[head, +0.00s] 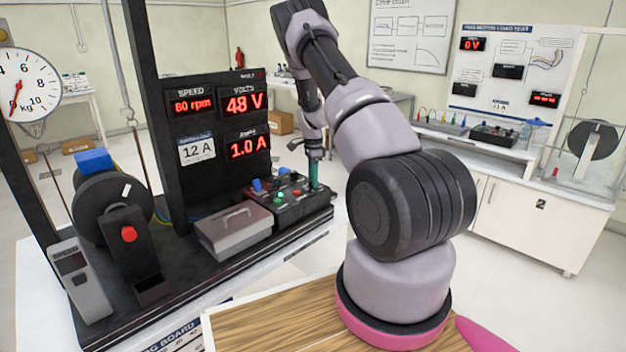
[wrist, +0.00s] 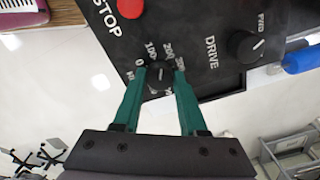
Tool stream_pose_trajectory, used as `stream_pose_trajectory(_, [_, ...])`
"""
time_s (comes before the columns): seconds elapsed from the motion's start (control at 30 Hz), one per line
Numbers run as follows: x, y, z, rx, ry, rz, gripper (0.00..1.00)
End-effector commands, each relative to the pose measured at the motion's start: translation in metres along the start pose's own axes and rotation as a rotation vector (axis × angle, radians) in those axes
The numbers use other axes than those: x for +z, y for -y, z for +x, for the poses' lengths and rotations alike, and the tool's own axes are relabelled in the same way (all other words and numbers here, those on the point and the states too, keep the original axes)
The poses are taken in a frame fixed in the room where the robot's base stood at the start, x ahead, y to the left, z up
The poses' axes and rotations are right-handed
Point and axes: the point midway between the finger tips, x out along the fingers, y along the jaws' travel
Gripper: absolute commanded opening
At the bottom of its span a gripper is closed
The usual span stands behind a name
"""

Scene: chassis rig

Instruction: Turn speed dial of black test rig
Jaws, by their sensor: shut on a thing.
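The black test rig (head: 180,215) stands at the left in the head view, with a control box (head: 290,212) at its right end. In the wrist view, the speed dial (wrist: 160,77) is a small black knob ringed by printed numbers, with 0, 100 and 200 legible. My gripper (wrist: 159,72) has its green fingers on either side of the dial, shut on it. In the head view, my gripper (head: 314,175) reaches down onto the right end of the box and hides the dial. The rig's speed display (head: 193,105) reads 80 rpm.
A black DRIVE knob (wrist: 245,46) and a red STOP button (wrist: 130,8) sit near the dial. A grey metal box (head: 233,230) stands left of the control box. The rig's displays also show 48 V (head: 244,103) and 1.0 A (head: 248,146).

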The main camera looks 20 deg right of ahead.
Motion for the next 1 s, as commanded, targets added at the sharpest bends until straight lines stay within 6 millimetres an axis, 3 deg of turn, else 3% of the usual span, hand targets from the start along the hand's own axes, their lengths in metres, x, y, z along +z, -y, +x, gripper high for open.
stream_pose_trajectory(1.0, [0.0011, 0.0008, -0.0003, -0.002, 0.0, 0.919, 0.0])
